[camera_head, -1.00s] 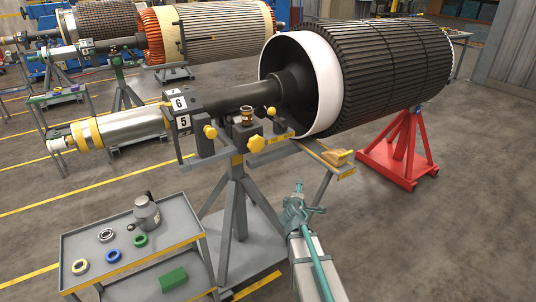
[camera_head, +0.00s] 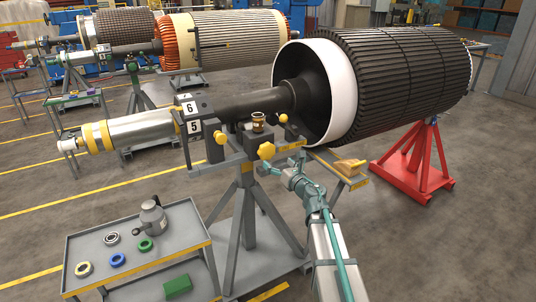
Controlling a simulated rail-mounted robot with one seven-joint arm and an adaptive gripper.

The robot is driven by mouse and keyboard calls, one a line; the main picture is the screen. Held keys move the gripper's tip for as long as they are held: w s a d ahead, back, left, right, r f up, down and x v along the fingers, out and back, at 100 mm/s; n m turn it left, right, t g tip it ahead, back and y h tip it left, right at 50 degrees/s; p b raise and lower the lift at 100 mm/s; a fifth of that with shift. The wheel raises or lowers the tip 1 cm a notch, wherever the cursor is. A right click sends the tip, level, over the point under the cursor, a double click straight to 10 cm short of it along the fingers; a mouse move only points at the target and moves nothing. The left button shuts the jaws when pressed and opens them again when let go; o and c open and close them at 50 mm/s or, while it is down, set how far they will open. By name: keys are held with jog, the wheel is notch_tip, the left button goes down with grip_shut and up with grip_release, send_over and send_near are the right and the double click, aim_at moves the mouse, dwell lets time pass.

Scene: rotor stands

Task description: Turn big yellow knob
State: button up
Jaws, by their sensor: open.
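The big yellow knob (camera_head: 266,151) sits on the front of the grey stand (camera_head: 243,190) that bears the rotor shaft. It is lobed and unobstructed in the head view. My gripper (camera_head: 267,169) is open, just below and slightly right of the knob. Its fingers point left toward the stand. I see a small gap between them and the knob, but cannot tell the depth between the two.
Smaller yellow knobs (camera_head: 220,138) sit nearby on the stand. A brass cup (camera_head: 258,122) stands above the big knob. A yellow-edged ledge (camera_head: 345,168) lies right of my gripper. A grey cart (camera_head: 205,245) with rings and a can stands at lower left.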

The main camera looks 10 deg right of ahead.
aim_at(268, 153)
jog(key=x, duration=0.8)
jog(key=shift+p, duration=0.3)
jog(key=shift+c, duration=0.2)
jog(key=c, duration=1.1)
jog(key=shift+r+m+p, duration=0.1)
jog(key=shift+m+p, duration=0.3)
jog(key=shift+p, duration=0.05)
